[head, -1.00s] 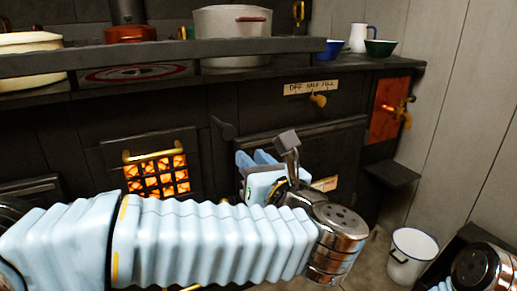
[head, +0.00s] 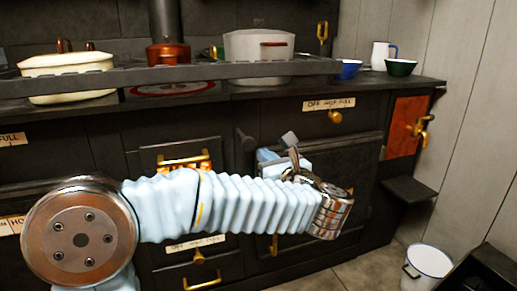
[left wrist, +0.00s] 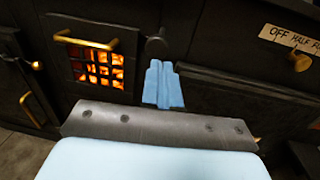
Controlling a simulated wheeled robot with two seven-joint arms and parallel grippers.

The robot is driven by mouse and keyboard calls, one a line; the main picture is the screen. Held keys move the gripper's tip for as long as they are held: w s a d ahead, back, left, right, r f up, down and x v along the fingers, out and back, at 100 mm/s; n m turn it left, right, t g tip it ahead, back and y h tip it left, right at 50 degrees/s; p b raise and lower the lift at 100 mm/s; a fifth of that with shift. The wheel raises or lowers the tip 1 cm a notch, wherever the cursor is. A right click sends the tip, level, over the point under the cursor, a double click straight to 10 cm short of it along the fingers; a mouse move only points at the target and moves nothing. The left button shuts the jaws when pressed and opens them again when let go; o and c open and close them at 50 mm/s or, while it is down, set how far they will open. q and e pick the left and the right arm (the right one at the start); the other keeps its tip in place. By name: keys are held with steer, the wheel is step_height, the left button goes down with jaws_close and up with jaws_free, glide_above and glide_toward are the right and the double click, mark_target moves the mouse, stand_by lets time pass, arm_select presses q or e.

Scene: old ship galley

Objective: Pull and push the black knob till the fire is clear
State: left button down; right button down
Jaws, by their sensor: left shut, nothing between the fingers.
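The black knob (head: 245,140) sticks out of the dark stove front, right of the fire door. It also shows in the left wrist view (left wrist: 156,46), just beyond my fingertips. My left gripper (head: 268,155) has light blue fingers, shut together and empty, close to the knob and slightly below and right of it in the head view. The fingers (left wrist: 162,85) point at the knob in the wrist view; I cannot tell whether they touch it. The fire (left wrist: 97,65) glows orange behind a barred grate. In the head view my left arm hides most of it. My right gripper is out of view.
A brass handle (head: 184,161) crosses the fire door. A brass knob (head: 335,117) sits under an "off half full" label. A rail (head: 180,72) runs along the stove top, with pots behind it. A white bucket (head: 427,262) stands on the floor at right.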

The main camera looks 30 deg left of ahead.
mark_target(252, 146)
arm_select(q)
steer(key=x, duration=0.5)
steer(key=shift+w+a+f, duration=0.1)
steer(key=shift+w+a, duration=0.1)
steer(key=shift+a, duration=0.1)
steer(key=b+x, duration=0.1)
steer(key=x, duration=0.2)
steer(key=b+x, duration=0.2)
steer(key=x, duration=0.1)
steer(key=shift+w+d, duration=0.1)
steer(key=shift+w, duration=0.25)
steer(key=shift+w+a+r, duration=0.1)
steer(key=shift+a+r, duration=0.2)
steer(key=shift+r, duration=0.1)
